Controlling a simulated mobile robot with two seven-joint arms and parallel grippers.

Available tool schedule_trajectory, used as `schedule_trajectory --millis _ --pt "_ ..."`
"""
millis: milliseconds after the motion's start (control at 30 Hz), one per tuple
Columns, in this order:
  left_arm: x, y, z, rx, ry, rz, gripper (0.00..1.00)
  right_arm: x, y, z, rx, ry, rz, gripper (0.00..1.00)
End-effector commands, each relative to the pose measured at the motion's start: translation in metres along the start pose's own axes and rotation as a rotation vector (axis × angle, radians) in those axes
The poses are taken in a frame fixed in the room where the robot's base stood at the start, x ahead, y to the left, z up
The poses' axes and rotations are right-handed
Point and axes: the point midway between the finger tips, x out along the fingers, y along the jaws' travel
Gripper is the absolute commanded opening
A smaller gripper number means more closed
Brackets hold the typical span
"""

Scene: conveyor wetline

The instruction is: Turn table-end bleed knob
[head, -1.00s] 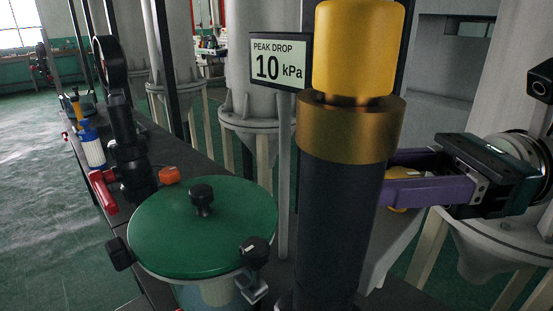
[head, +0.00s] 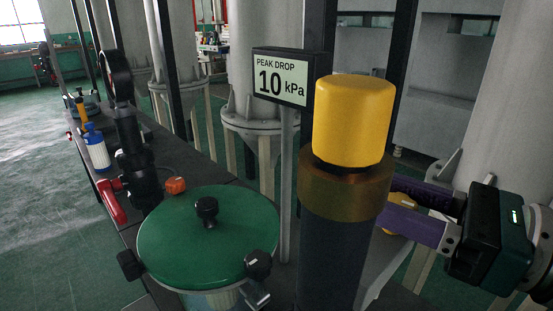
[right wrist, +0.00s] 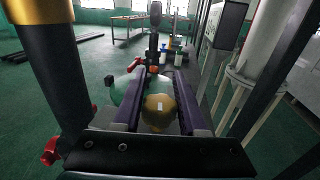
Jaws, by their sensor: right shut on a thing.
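The bleed knob, a round yellow knob with a small pale mark, shows in the right wrist view (right wrist: 158,115) between the two purple fingers. In the head view the knob (head: 399,208) is partly hidden behind the dark column and the fingers. My right gripper (head: 405,210) comes in from the right with its fingers shut on the knob, one on each side; the right wrist view also shows the gripper (right wrist: 160,90). My left gripper is in neither view.
A dark column with a brass collar (head: 345,185) and yellow cap (head: 354,120) stands close left of my right gripper. A green-lidded vessel (head: 205,235) is left of it. A display (head: 283,78) reads "PEAK DROP 10 kPa". A blue-capped bottle (head: 96,148) stands farther back.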

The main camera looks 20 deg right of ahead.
Motion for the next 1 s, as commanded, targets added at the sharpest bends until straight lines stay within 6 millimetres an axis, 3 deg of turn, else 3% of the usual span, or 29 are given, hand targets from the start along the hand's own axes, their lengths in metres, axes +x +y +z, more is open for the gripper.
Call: schedule_trajectory --millis 400,900,933,1000 --pt "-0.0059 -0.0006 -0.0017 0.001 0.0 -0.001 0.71 -0.0002 -0.0048 0.0005 0.001 -0.001 -0.169 0.0" --pt "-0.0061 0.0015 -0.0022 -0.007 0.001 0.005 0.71 -0.0002 -0.0055 -0.0001 0.0 -0.001 -0.186 0.0" --pt "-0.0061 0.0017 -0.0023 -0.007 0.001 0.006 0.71 -0.0002 -0.0055 -0.0001 0.0 -0.001 -0.186 0.42" --pt "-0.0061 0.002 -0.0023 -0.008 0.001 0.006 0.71 -0.0002 -0.0055 -0.0001 0.0 -0.001 -0.186 0.5"
